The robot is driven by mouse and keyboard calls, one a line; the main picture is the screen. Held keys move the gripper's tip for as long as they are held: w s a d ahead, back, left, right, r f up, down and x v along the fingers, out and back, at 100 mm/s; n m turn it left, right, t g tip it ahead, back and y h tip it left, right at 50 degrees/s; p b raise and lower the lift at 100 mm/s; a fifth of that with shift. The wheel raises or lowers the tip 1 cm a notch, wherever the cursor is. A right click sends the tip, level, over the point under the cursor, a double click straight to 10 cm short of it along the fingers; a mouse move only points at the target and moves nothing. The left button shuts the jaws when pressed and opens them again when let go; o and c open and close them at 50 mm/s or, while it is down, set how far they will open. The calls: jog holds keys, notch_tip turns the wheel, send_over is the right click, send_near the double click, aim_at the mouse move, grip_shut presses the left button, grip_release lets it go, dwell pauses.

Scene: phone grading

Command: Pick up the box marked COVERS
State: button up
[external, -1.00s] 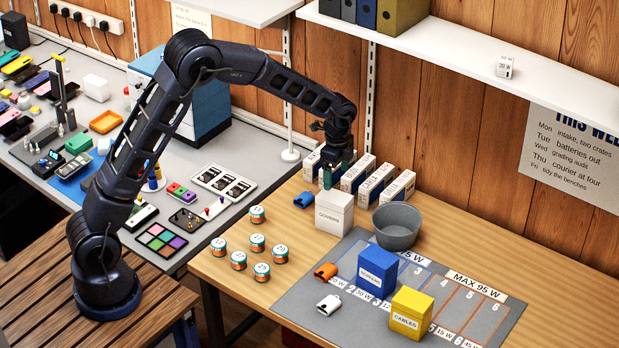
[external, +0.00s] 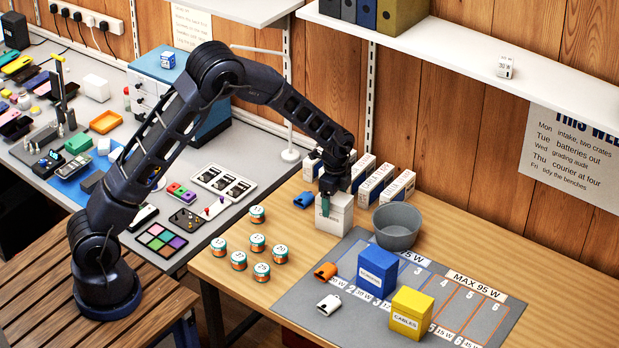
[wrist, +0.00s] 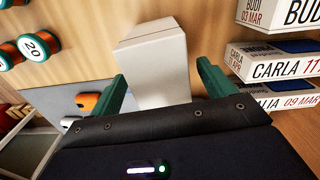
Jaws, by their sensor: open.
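The white box marked COVERS (external: 341,217) stands upright on the wooden table, left of the grey bowl. Its label is largely hidden behind my gripper in the external view. My gripper (external: 325,205) is open, pointing down at the top and front of this box. In the wrist view the white box (wrist: 157,70) lies between and beyond the two green fingers of my gripper (wrist: 160,92), with space beside each finger. I cannot tell whether a finger touches it.
A grey bowl (external: 397,226) stands close on the right. White labelled boxes (external: 398,187) stand behind, and a blue charger (external: 304,200) lies to the left. A blue box (external: 377,271) and a yellow box (external: 411,312) are on the grey mat (external: 300,298).

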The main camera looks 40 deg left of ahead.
jog(key=shift+c, duration=0.2)
jog(key=c, duration=1.5)
